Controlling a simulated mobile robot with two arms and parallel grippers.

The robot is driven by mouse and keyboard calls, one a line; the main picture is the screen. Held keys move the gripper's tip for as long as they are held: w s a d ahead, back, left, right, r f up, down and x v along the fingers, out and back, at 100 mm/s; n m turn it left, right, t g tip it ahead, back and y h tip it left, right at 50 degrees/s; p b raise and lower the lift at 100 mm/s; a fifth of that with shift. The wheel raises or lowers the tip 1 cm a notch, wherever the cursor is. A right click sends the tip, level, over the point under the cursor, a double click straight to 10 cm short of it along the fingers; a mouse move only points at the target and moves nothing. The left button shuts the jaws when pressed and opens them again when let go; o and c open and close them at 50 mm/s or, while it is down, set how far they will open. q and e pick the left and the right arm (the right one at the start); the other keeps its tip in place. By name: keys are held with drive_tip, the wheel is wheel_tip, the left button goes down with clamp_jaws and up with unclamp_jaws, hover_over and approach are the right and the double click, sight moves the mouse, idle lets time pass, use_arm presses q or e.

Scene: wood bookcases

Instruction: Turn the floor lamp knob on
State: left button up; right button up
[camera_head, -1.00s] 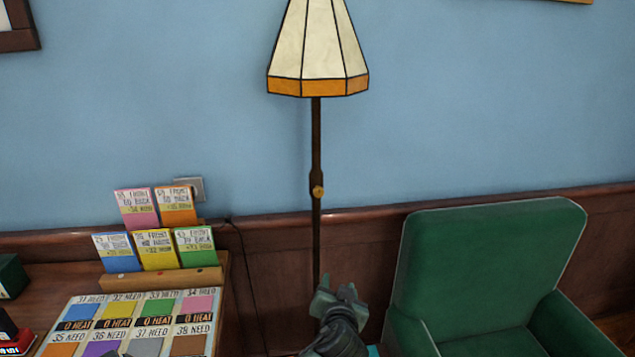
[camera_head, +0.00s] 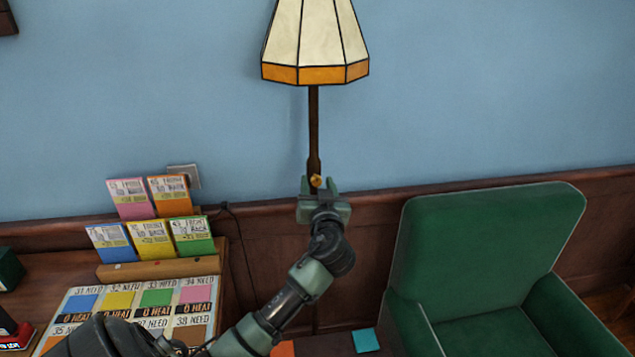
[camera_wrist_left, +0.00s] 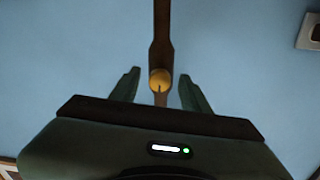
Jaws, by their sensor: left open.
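The floor lamp has a cream and orange paneled shade (camera_head: 315,45) on a thin dark pole (camera_head: 314,125) in front of the blue wall. A small brass knob (camera_head: 317,181) sits on the pole. In the left wrist view the round knob (camera_wrist_left: 160,80) shows between the fingers, with a dark line on its lower half. My left gripper (camera_head: 319,184) is open, with its fingers on either side of the knob and visible gaps to both fingers in the wrist view (camera_wrist_left: 159,88). I cannot tell whether the shade is lit. My right gripper is not in view.
A green armchair (camera_head: 480,260) stands to the right of the lamp. At the left, a desk holds a wooden rack (camera_head: 160,268) of colored cards and a colored chart (camera_head: 140,305). A wall socket (camera_head: 185,174) is behind the cards.

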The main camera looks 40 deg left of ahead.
use_arm(q)
clamp_jaws()
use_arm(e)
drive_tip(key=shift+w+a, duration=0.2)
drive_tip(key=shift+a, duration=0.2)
